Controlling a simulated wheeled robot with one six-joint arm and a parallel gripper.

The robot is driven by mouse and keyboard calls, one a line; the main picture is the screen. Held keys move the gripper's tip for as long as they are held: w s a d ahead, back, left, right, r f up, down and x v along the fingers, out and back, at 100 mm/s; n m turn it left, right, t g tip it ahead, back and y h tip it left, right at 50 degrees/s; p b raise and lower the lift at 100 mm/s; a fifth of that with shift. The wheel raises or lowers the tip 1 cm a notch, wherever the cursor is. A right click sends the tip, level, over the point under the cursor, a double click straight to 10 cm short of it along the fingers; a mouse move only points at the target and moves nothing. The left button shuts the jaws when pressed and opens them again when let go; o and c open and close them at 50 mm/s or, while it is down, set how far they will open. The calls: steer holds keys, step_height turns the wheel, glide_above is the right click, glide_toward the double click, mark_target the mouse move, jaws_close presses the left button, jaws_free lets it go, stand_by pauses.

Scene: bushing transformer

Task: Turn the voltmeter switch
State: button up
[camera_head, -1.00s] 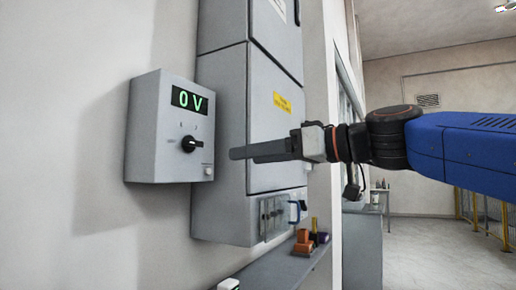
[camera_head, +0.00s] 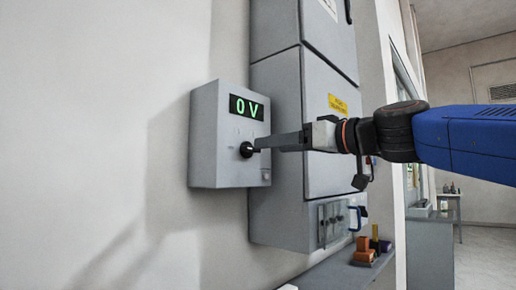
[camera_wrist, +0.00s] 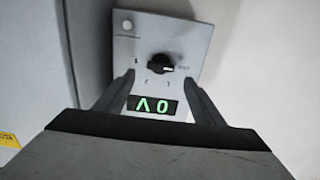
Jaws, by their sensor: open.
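The voltmeter box (camera_head: 205,140) is a grey box on the white wall, with a lit green display (camera_head: 246,107) reading 0 V. Its black rotary switch (camera_head: 247,149) sits below the display. My gripper (camera_head: 262,145) reaches in from the right, and its fingertips appear at or just in front of the switch in the head view. In the wrist view the picture is upside down. There the switch (camera_wrist: 160,65) lies just beyond and between the two spread fingers of my gripper (camera_wrist: 158,80). The gripper is open and empty. I cannot tell whether a finger touches the switch.
A tall grey cabinet (camera_head: 277,100) with a yellow label (camera_head: 338,104) stands right beside the box, close behind my gripper. Below it, a shelf (camera_head: 335,275) carries orange items (camera_head: 364,250). The wall left of the box is clear.

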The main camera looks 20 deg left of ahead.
mark_target(250, 149)
steer(key=x, duration=0.6)
steer(key=shift+a, duration=0.35)
steer(key=shift+w, duration=0.1)
steer(key=c, duration=1)
steer(key=shift+c, duration=0.2)
